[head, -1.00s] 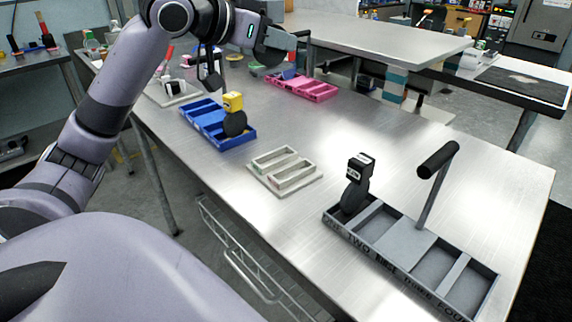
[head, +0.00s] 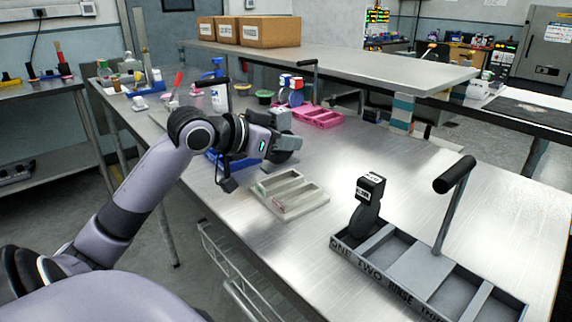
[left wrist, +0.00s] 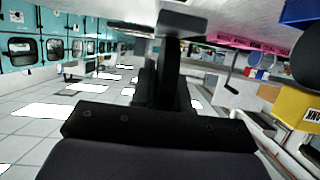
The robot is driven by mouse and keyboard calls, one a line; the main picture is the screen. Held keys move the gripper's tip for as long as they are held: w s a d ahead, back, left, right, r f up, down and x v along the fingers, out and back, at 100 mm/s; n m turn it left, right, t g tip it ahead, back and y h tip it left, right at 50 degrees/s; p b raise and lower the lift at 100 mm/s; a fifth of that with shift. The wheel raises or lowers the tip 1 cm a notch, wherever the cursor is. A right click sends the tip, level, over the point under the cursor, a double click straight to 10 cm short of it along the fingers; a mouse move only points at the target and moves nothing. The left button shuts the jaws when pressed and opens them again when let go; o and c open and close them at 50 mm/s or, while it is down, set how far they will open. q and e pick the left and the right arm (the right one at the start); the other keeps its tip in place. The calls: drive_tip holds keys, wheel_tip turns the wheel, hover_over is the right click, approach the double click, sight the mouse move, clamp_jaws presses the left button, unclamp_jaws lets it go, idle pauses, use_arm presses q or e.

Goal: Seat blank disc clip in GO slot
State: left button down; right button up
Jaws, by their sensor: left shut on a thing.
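My left gripper (head: 284,143) is shut on a grey and dark piece, which I take to be the blank disc clip; the fingers partly cover it. It hangs above the table, beyond the pale two-slot tray (head: 323,200) and over the right end of the blue tray. In the left wrist view a dark upright shape (left wrist: 168,72) with a grey block (left wrist: 181,22) shows beyond the gripper. The pale tray's two long slots look empty apart from small red and green marks; I cannot read which is GO. My right gripper is not in view.
The blue tray (head: 212,158) is mostly behind my arm. Its yellow clip (left wrist: 300,106) shows close by in the left wrist view. A grey lettered tray (head: 420,264) with a black handle (head: 455,174) and a black clip (head: 370,187) stands right. A pink tray (head: 322,119) stands behind.

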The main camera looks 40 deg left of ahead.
sight(285, 160)
use_arm(q)
wheel_tip(285, 160, down, 4)
drive_tip(key=shift+f+b, duration=0.15)
drive_tip(key=shift+b, duration=0.3)
drive_tip(key=shift+f, duration=0.1)
drive_tip(key=c, duration=1.1)
unclamp_jaws()
drive_tip(key=shift+f, duration=0.1)
drive_tip(key=shift+s+r, duration=0.2)
drive_tip(key=v, duration=1.1)
drive_tip(key=shift+s+r, duration=0.15)
drive_tip(key=shift+s, duration=0.15)
